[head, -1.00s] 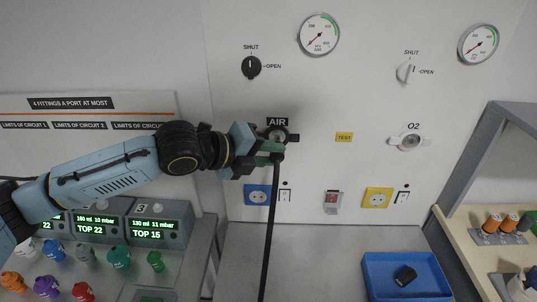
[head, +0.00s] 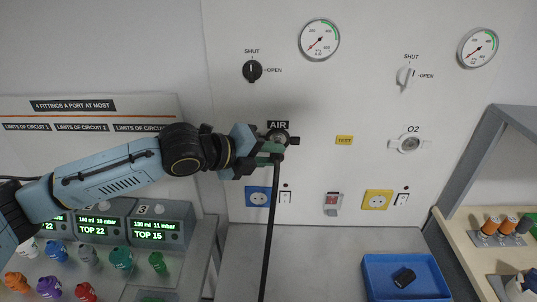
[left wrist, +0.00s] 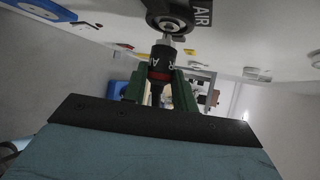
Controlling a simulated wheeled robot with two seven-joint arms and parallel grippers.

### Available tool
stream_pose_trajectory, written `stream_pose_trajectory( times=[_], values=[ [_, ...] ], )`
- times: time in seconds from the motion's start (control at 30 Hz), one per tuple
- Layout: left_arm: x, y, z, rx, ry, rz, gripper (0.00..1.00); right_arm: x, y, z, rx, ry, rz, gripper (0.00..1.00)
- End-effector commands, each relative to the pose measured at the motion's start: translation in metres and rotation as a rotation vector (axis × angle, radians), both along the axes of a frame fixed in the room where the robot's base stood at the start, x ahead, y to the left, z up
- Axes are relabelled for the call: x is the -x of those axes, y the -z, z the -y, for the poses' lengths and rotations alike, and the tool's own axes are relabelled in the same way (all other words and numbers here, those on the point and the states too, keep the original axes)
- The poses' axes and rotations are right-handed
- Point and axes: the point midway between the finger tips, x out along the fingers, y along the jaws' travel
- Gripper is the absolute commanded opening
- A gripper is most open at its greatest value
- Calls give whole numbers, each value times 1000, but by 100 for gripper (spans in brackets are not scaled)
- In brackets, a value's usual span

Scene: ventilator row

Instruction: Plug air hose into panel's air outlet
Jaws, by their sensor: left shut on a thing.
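My left gripper (head: 268,153) has green fingers and is shut on the black plug of the air hose, just in front of the wall panel. In the left wrist view the plug (left wrist: 160,62) stands between the fingers with a red band and a metal tip. The tip points at the round AIR outlet (left wrist: 173,17) and appears to meet its face; I cannot tell whether it is inside. In the head view the AIR outlet (head: 284,136) is partly hidden by the gripper. The black hose (head: 269,230) hangs down from the plug. My right gripper is out of view.
The O2 outlet (head: 410,143) is farther right on the panel (head: 320,90). Sockets and switches sit below. A blue tray (head: 375,285) with a black part lies on the worktop. Ventilator units (head: 158,231) and several coloured fittings are at lower left; a shelf is at right.

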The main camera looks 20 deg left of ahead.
Motion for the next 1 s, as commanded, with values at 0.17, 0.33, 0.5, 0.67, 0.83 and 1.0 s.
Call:
stream_pose_trajectory(
  times=[0.17,0.33,0.5,0.67,0.83,1.0],
  values=[
    [-4,-1,-1,0,2,1,0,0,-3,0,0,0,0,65],
    [-7,-1,-2,0,1,0,0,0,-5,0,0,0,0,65],
    [-10,-1,-3,1,1,0,0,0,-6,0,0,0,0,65],
    [-13,-1,-4,-1,0,1,0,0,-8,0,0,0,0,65],
    [-17,-1,-4,1,1,0,0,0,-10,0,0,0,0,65],
    [-20,-1,-6,1,-1,1,0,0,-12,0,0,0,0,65]
  ],
)
